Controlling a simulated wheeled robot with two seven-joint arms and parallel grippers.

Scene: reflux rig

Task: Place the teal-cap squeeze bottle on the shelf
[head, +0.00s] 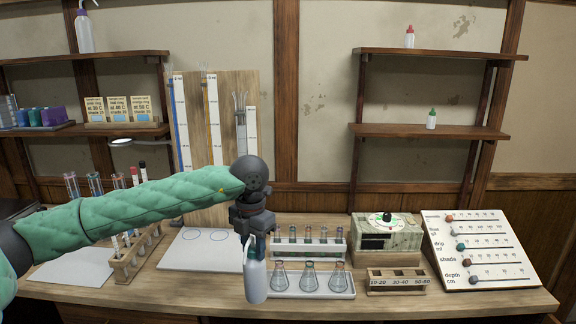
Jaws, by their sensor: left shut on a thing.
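My left gripper (253,232) is shut on the teal-cap squeeze bottle (256,282), near the bottle's top. The bottle has a pale white-grey body and hangs about upright in front of the glassware racks. A little teal and a white spout show at its top; the gripper hides most of the cap. On the right wall are an upper shelf (465,54) and a lower shelf (460,131). On the left wall are another upper shelf (28,61) and a lower shelf (62,131). My right gripper is not in view.
A red-cap bottle (409,38) and a green-cap bottle (431,120) stand on the right shelves. A wash bottle (85,32) stands upper left. Flasks (309,279), a tube rack (289,249), a dial box (385,238) and a slider board (480,248) crowd the bench.

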